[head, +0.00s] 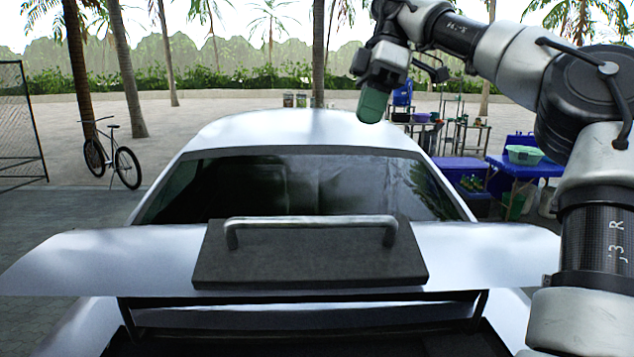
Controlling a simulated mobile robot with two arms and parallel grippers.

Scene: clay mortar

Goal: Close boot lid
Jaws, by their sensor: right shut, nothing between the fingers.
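A silver-white car (290,128) stands in front of me with its rear toward me. A dark block (310,264) with a metal bar handle (310,221) sits on the middle of the lid. My right gripper (373,104) is shut and empty. It is high up in the picture, above the lid and handle and apart from them, in front of the car roof's right side. My left gripper is not in view.
A bicycle (112,155) stands at the left near palm trunks and a mesh fence (22,125). Blue tables (527,168) with bins and a shelf of items stand at the right behind the car. The space above the lid's left half is clear.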

